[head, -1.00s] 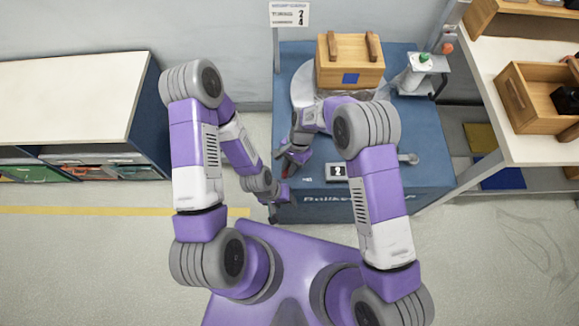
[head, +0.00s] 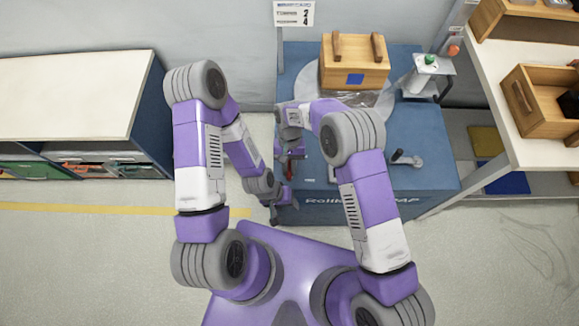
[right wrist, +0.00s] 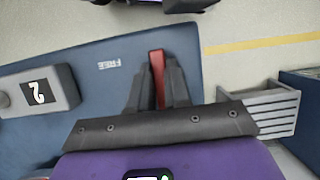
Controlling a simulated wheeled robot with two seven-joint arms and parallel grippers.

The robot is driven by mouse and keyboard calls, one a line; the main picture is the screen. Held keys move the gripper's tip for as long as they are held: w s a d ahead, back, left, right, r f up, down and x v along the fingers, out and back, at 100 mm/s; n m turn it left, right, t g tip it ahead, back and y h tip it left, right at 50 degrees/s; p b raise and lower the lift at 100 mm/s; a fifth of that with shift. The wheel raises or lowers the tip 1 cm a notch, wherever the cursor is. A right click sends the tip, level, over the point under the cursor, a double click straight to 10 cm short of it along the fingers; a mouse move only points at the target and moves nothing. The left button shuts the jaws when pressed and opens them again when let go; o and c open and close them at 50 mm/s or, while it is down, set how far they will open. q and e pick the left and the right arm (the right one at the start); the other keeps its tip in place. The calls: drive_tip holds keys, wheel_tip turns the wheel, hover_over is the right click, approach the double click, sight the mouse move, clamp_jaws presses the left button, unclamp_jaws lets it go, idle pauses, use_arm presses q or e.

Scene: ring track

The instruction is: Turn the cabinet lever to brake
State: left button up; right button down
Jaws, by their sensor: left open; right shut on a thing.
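The blue cabinet (head: 420,180) stands ahead of me with a red lever (head: 291,171) near its front left corner. In the right wrist view the red lever (right wrist: 157,66) stands between the two dark fingers of my right gripper (right wrist: 157,88), which is shut on it. A white FREE label (right wrist: 108,64) is on the blue top to the left of the lever. In the head view my right gripper (head: 292,155) is partly hidden by its arm. My left gripper (head: 279,203) is open and empty, low at the cabinet's front left edge.
A wooden box (head: 354,62) sits on a round plate at the cabinet's back. A crank handle (head: 405,158) and a stand with a green button (head: 430,59) are at the right.

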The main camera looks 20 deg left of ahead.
drive_tip(key=shift+s+d+f, duration=0.1)
drive_tip(key=shift+f, duration=0.15)
drive_tip(key=c, duration=1.1)
unclamp_jaws()
drive_tip(key=shift+r, duration=0.1)
drive_tip(key=p+v, duration=0.2)
drive_tip(key=v, duration=0.5)
drive_tip(key=shift+r, duration=0.25)
